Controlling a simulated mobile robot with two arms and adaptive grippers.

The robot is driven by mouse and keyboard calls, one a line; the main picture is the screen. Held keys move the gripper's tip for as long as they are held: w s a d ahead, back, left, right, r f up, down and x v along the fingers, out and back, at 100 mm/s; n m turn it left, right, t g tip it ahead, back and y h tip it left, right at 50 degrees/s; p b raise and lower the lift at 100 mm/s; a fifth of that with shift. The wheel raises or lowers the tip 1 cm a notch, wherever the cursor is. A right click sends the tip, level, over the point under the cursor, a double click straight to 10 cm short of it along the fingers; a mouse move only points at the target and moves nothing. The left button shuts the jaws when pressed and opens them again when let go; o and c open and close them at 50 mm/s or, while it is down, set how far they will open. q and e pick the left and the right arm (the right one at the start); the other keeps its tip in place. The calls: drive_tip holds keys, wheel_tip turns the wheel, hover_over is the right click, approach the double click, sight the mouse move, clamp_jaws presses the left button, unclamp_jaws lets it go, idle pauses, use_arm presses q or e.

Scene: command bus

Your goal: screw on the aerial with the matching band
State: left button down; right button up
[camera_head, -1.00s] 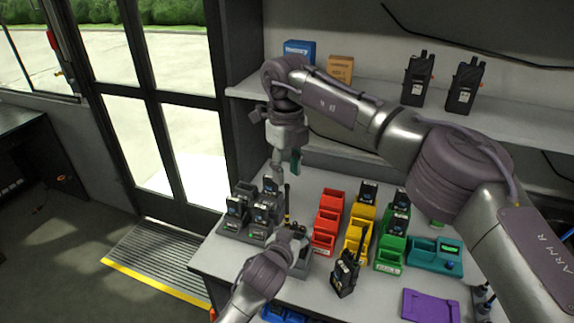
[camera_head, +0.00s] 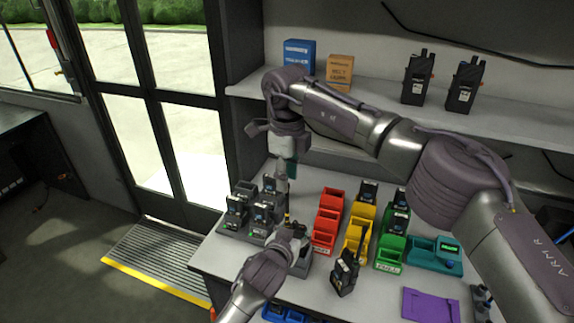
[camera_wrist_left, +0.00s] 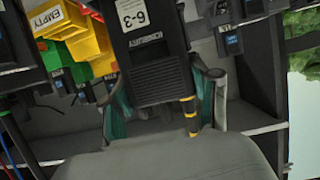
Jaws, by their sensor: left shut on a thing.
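My left gripper (camera_head: 290,236) is low over the bench, left of the red bins. In the left wrist view its teal fingers (camera_wrist_left: 160,112) are shut on a black radio (camera_wrist_left: 145,45) labelled 6-3. A black aerial with yellow bands (camera_wrist_left: 190,116) shows at that radio's end, beside the right finger. In the head view a short yellow-banded piece (camera_head: 287,217) sticks up above my left gripper. My right gripper (camera_head: 286,172) points down just above it. Its fingertips are small, so I cannot tell whether they grip the aerial.
Several radios stand in a dark rack (camera_head: 250,215) at left. Red (camera_head: 326,222), yellow (camera_head: 352,236) and green (camera_head: 390,250) bins stand right of my left gripper. Another radio (camera_head: 345,272) stands in front, near a teal device (camera_head: 435,252) and purple tray (camera_head: 430,304). A shelf (camera_head: 500,118) runs behind.

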wheel_tip(320, 180, down, 9)
drive_tip(key=shift+r, duration=0.1)
idle(0.4)
clamp_jaws()
unclamp_jaws()
wheel_tip(320, 180, up, 12)
idle(0.8)
